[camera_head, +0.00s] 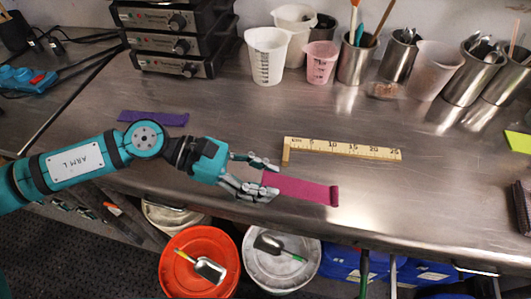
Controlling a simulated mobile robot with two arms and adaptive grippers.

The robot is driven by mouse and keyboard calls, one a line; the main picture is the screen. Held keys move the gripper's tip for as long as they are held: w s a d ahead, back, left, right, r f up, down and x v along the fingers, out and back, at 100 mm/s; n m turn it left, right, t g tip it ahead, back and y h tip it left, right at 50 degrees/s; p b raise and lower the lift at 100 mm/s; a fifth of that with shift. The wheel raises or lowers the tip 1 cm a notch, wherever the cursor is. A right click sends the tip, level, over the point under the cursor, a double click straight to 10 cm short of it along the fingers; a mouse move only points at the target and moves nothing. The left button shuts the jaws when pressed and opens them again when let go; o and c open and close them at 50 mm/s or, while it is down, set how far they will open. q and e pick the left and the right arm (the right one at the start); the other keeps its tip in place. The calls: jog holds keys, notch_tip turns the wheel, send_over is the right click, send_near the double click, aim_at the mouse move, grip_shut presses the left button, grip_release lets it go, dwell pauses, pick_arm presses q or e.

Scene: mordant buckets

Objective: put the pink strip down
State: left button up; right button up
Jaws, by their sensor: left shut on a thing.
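The pink strip (305,190) is a dark magenta length with a curled right end. It is at the front middle of the steel bench (430,215). My left gripper (268,179) is shut on its left end, with the rest of the strip reaching out to the right. I cannot tell whether the strip touches the bench top. My right gripper is not in view.
A yellow ruler (345,149) lies just behind the strip. A purple strip (153,118) lies to the left. White and pink beakers (267,60) and metal cups (355,62) line the back. Orange (233,245) and white (312,258) buckets stand below the front edge.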

pick_arm(q)
jog(key=s, duration=0.6)
jog(key=w+a+r+n+t, duration=0.2)
jog(key=w+r+n+t, duration=0.1)
jog(key=w+r, duration=0.3)
jog(key=w+a+f+n+t, duration=0.1)
jog(key=a+f+n+t, duration=0.1)
jog(key=a, duration=0.3)
jog(key=w+a+f+n+t+y, duration=0.1)
jog(key=w+a+f+t, duration=0.1)
jog(key=a, duration=0.3)
jog(key=w+a+f+n+t+y, duration=0.1)
jog(key=w+a+f+n+t, duration=0.1)
jog(key=a, duration=0.3)
jog(key=shift+w+a+f+n+t, duration=0.15)
jog(key=shift+a+n+t, duration=0.15)
dwell(0.3)
